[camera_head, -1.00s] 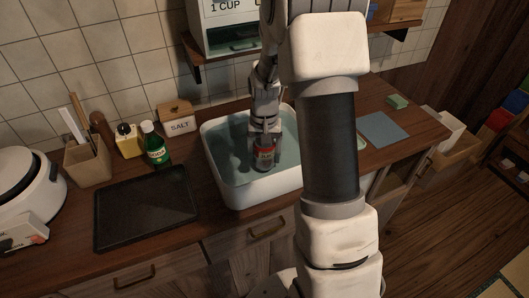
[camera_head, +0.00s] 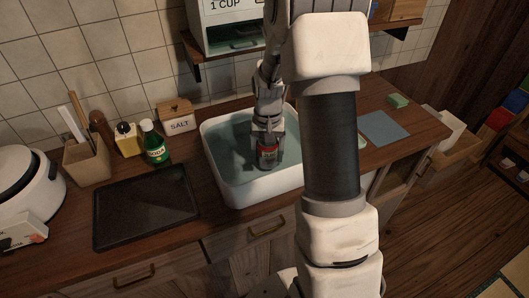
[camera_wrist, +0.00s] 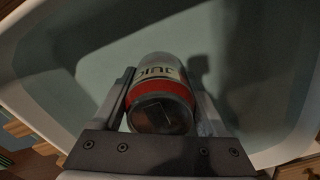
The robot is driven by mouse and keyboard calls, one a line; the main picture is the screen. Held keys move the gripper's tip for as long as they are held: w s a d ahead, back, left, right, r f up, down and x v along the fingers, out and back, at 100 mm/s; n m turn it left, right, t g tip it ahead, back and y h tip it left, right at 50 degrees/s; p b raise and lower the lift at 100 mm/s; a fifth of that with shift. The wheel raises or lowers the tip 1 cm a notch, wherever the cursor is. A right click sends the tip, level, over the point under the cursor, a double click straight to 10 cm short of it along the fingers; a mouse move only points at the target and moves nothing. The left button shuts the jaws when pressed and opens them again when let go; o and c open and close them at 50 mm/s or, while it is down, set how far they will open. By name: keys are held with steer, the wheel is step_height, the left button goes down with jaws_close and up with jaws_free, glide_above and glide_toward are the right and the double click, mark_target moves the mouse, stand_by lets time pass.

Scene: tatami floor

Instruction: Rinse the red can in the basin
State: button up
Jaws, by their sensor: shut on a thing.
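The red can (camera_head: 267,158) is held upright by my gripper (camera_head: 267,146) inside the white basin (camera_head: 236,200). The basin holds greenish water (camera_head: 226,163). In the wrist view, the can (camera_wrist: 162,96) shows a red band and a pale label with dark letters, and sits between both fingers of my gripper (camera_wrist: 165,100). The basin wall (camera_wrist: 30,90) surrounds it there. I cannot tell how deep the can's lower end is in the water. My arm hides the basin's right part in the head view.
A black tray (camera_head: 146,207), a green bottle (camera_head: 155,146), a salt box (camera_head: 176,117) and a utensil holder (camera_head: 87,160) stand left of the basin. A blue-grey cloth (camera_head: 383,131) and a green sponge (camera_head: 398,101) lie to the right. A dispenser (camera_head: 228,28) hangs above.

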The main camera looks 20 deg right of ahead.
steer(key=shift+d, duration=0.8)
steer(key=shift+a, duration=2.55)
steer(key=shift+d, duration=2.55)
steer(key=shift+a, duration=2.5)
steer(key=shift+d, duration=2.5)
